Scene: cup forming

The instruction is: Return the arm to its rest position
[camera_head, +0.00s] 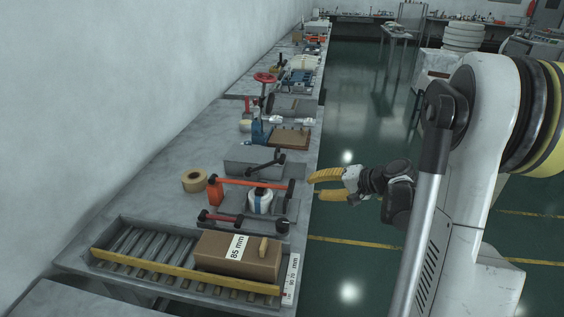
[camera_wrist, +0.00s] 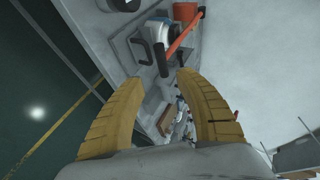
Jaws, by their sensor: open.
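My gripper (camera_head: 325,185) has yellow fingers and points left toward the workbench (camera_head: 150,208), hovering at its right edge in the head view. The fingers are apart, with nothing between them. In the wrist view my gripper (camera_wrist: 172,85) also shows open, with bench surface and objects beyond the fingertips. A white cup-like part with a blue band (camera_head: 260,200) sits in a grey fixture under a red-orange bar (camera_head: 250,183), left of my gripper and apart from it. The white part also shows near the top of the wrist view (camera_wrist: 158,32).
A roller tray (camera_head: 120,259) at the front holds a cardboard box marked 85 mm (camera_head: 238,255). A tape roll (camera_head: 196,180) lies at the left, and a grey block (camera_head: 248,159) stands behind the fixture. Open green floor (camera_head: 360,215) lies right of the bench.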

